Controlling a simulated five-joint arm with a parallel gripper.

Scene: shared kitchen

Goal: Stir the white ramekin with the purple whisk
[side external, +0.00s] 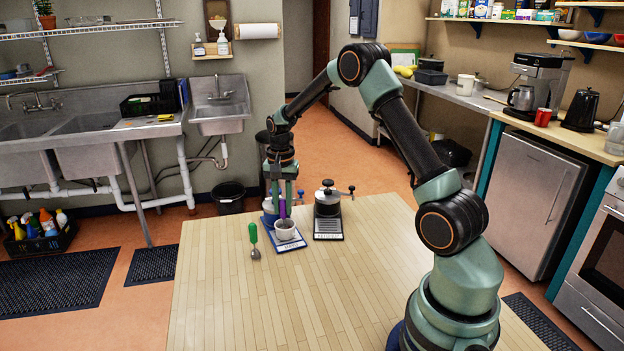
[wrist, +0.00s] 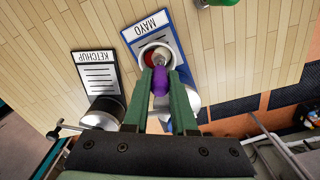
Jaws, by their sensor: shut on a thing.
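The white ramekin (side external: 285,230) stands on a blue-edged card marked MAYO (side external: 291,246). Its pale rim shows in the wrist view (wrist: 144,51), with something red inside. My gripper (side external: 284,200) points down above the ramekin, its two green fingers shut on the handle of the purple whisk (side external: 282,207). The purple handle also shows between the fingers in the wrist view (wrist: 160,82). The whisk is about upright, with its lower end over or inside the ramekin. Its wires are hidden, so I cannot tell how deep it reaches.
A white and blue pump container (side external: 269,208) stands close behind the ramekin. A dark-based container with a pump (side external: 327,200) stands on the black KETCHUP card (side external: 328,234) to the right. A green-handled utensil (side external: 254,240) lies at left. The wooden table (side external: 250,300) is clear in front.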

